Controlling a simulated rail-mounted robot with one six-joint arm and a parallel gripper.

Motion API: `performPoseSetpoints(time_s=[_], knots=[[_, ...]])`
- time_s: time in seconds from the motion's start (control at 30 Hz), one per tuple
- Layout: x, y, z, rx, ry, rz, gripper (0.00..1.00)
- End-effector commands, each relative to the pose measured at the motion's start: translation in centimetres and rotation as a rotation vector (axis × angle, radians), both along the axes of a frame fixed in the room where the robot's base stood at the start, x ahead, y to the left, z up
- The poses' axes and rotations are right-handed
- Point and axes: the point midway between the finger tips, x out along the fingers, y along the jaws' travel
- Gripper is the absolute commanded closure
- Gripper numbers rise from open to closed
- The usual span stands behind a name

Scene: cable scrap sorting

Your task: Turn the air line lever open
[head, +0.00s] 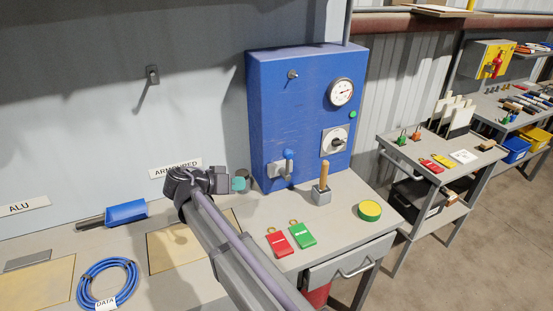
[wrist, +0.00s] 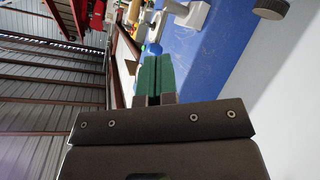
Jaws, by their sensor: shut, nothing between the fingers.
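The blue cabinet (head: 300,120) stands on the bench. Low on its front is a grey valve (head: 277,169) with a blue rounded top and a grey lever (head: 290,167) that points down, which I take as the air line lever. My gripper (head: 240,183) is shut and empty, its green fingertips to the left of the valve and apart from it. In the wrist view the closed green fingers (wrist: 152,76) point towards the blue cabinet side, with a pale grey fitting (wrist: 196,16) beyond them, partly cut off by the frame edge.
A pressure gauge (head: 341,93) and a rotary switch (head: 336,141) sit on the cabinet. A wooden-handled tool (head: 323,178) stands in a grey block close to the valve. Red (head: 279,243) and green (head: 301,236) tags and a yellow-green tin (head: 370,210) lie on the bench.

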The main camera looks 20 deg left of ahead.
Motion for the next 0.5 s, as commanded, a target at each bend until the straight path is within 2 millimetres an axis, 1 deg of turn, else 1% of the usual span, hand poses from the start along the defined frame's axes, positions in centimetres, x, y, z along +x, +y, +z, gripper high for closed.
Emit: performPoseSetpoints(time_s=[0.03, 0.1, 0.2, 0.3, 0.5], knots=[[1.5, 1.7, 1.5, 0.049, -0.149, -0.052, 1.00], [2.6, 1.7, 3.3, 0.133, -0.333, -0.116, 1.00], [2.6, 1.3, 4.4, 0.235, -0.478, -0.164, 1.00], [2.6, 1.2, 4.4, 0.294, -0.518, -0.187, 1.00], [2.6, 1.2, 4.3, 0.304, -0.523, -0.193, 1.00]])
